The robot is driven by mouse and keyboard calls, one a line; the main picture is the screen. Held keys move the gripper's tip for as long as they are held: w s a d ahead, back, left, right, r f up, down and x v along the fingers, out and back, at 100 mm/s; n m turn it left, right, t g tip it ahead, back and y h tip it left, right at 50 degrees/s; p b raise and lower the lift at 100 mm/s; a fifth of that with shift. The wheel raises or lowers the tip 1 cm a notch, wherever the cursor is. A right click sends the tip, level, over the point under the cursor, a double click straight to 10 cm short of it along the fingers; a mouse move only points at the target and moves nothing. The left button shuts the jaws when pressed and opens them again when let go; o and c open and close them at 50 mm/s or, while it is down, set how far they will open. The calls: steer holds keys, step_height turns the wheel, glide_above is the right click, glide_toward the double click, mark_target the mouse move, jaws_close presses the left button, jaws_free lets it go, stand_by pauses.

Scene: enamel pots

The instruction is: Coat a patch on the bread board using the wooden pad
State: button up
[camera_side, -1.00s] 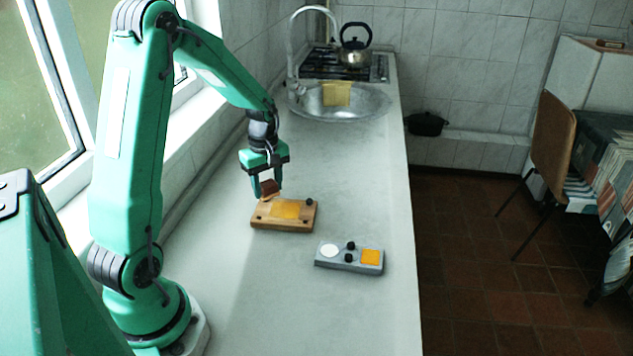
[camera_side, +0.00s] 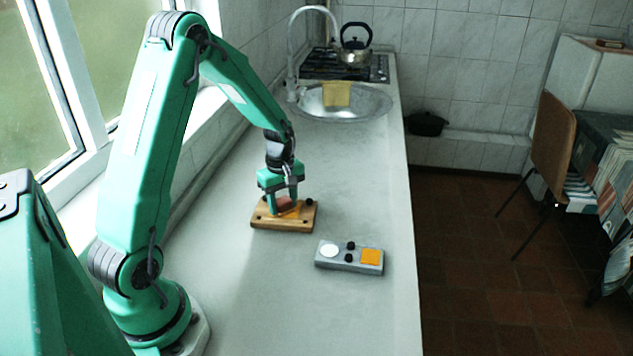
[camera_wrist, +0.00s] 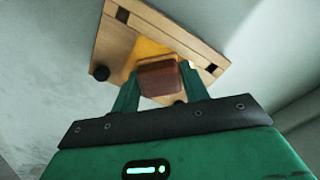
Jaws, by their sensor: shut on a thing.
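The bread board (camera_side: 262,220) lies on the counter in the side view, a wooden slab with dark knobs or spots at its corners. It also shows in the wrist view (camera_wrist: 112,42). An orange-yellow patch (camera_wrist: 150,47) lies on its top, partly hidden by the pad. My gripper (camera_side: 285,206) is low over the board, its fingers on either side of the reddish-brown wooden pad (camera_wrist: 158,76). The pad (camera_side: 285,203) is over the patch area. Whether it touches the board, I cannot tell. The gripper (camera_wrist: 158,84) is shut on the pad.
A grey tray (camera_side: 337,266) with a white disc (camera_side: 328,250), an orange square (camera_side: 371,257) and dark knobs stands nearer the camera. The sink (camera_side: 350,105) with a yellow cloth (camera_side: 336,93) lies farther back. The counter between is clear.

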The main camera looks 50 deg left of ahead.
steer(key=shift+s+a, duration=1.15)
steer(key=shift+s, duration=0.1)
steer(key=shift+w+a, duration=0.1)
steer(key=shift+a, duration=0.15)
steer(key=shift+w, duration=0.3)
steer(key=shift+w+d, duration=1.25)
steer(key=shift+w, duration=0.15)
steer(key=s+a, duration=0.2)
steer(key=s, duration=0.1)
steer(key=shift+a, duration=0.35)
step_height(320, 180, up, 8)
